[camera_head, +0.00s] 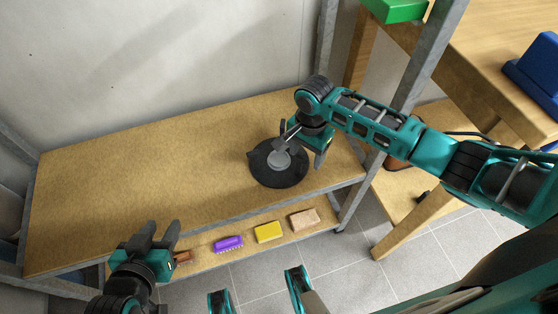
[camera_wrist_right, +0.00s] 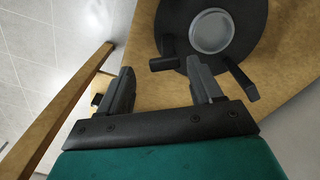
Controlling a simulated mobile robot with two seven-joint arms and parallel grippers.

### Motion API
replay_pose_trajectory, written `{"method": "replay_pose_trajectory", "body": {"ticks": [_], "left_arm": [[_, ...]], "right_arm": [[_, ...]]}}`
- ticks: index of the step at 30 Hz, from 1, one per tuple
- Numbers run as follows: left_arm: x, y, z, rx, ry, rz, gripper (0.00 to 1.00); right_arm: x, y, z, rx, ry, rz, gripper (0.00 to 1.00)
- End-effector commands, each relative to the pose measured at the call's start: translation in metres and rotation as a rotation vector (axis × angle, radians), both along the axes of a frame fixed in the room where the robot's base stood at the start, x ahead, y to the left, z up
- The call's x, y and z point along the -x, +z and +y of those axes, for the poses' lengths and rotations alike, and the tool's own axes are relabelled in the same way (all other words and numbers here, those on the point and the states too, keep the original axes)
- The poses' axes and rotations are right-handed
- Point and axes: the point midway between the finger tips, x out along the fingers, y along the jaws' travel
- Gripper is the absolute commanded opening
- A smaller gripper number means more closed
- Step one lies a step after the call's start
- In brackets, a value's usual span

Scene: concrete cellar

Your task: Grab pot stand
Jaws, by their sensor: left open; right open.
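The pot stand (camera_head: 277,177) is a dark round disc with a light grey round centre and short upright dark posts near its rim. It lies on the right part of the wooden shelf. It also shows at the top of the right wrist view (camera_wrist_right: 239,54), cut off by the frame edge. My right gripper (camera_head: 305,147) is open and hovers over its right side. In the right wrist view the open fingers (camera_wrist_right: 164,80) point toward the disc, and one finger overlaps its edge. My left gripper (camera_head: 161,233) is open and empty near the shelf's front left.
A purple brush (camera_head: 229,243), a yellow sponge (camera_head: 268,232) and a tan block (camera_head: 304,219) lie on a lower board. A metal post (camera_head: 430,55) and a wooden table (camera_head: 485,50) with a blue object (camera_head: 537,70) stand at right. The shelf's left and middle are clear.

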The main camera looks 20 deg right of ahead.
Motion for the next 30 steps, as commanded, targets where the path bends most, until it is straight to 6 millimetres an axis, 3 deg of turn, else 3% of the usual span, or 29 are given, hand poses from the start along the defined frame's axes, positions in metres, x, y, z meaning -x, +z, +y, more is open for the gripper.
{"method": "replay_pose_trajectory", "body": {"ticks": [8,16,24,30], "left_arm": [[0.003,-0.013,0.0,0.0,0.001,0.007,0.43],[0.004,-0.036,-0.001,0.005,0.005,0.011,0.43],[0.004,-0.035,-0.002,0.009,0.007,0.011,0.43],[0.004,-0.034,-0.001,0.008,0.008,0.011,0.43]], "right_arm": [[-0.001,-0.02,0.003,-0.001,0.002,-0.002,0.65],[-0.002,-0.06,0.009,-0.001,0.001,-0.002,0.65],[-0.002,-0.062,0.009,-0.002,0.002,-0.003,0.65],[-0.002,-0.062,0.009,-0.002,0.002,-0.002,0.46]]}}
